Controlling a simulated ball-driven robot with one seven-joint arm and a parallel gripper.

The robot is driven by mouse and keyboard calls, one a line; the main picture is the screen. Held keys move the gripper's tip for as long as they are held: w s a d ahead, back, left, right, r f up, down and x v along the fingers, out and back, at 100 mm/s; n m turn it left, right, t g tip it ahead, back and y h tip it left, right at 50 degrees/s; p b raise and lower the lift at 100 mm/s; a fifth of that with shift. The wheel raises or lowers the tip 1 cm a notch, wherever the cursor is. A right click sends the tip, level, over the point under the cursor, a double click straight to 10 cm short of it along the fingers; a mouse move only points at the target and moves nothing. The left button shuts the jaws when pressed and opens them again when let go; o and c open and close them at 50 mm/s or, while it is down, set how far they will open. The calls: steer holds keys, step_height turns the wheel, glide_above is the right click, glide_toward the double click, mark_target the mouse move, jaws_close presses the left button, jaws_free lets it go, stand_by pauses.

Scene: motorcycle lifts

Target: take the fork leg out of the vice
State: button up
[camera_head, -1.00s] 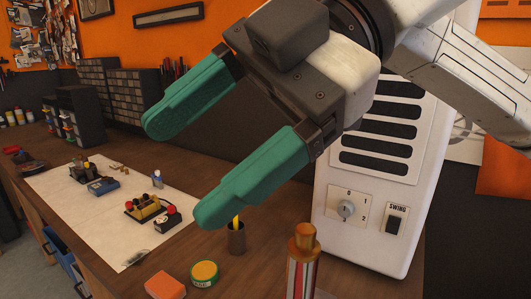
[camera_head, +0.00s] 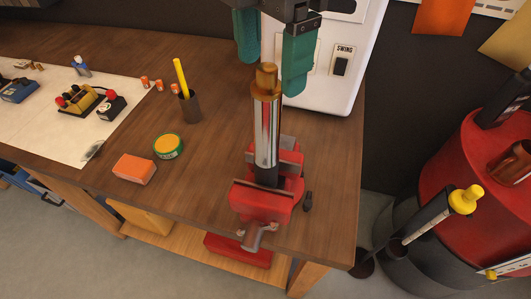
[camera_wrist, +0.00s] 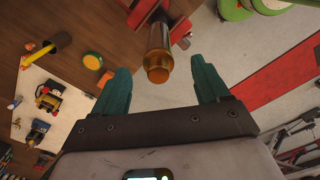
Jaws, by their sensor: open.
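The fork leg (camera_head: 267,130) is a chrome tube with an amber-brown cap on top. It stands upright in the red vice (camera_head: 262,203) at the bench's front right corner. My gripper (camera_head: 270,72) is open, with teal fingers pointing down on either side of the fork leg's cap in the head view. In the wrist view the fork leg (camera_wrist: 159,50) shows between and beyond the fingertips of my gripper (camera_wrist: 160,75), and neither finger appears to touch it. The vice (camera_wrist: 150,12) is partly cut off there. The fork leg's lower end is hidden in the jaws.
A white machine with a SWING switch (camera_head: 341,62) stands close behind the vice. An orange block (camera_head: 134,168), a green-rimmed tin (camera_head: 168,146) and a pen cup (camera_head: 190,107) lie to the left. A red drum (camera_head: 450,165) stands right of the bench. Bare bench top lies between tin and vice.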

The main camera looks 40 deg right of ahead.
mark_target(266, 90)
steer(key=shift+w+a+f+p, duration=0.1)
steer(key=shift+f+p, duration=0.4)
steer(key=shift+f, duration=0.8)
steer(key=shift+w+f+p, duration=0.1)
steer(key=shift+f+p, duration=0.4)
steer(key=shift+f, duration=0.8)
steer(key=shift+c, duration=0.4)
jaws_close()
steer(key=shift+r, duration=0.1)
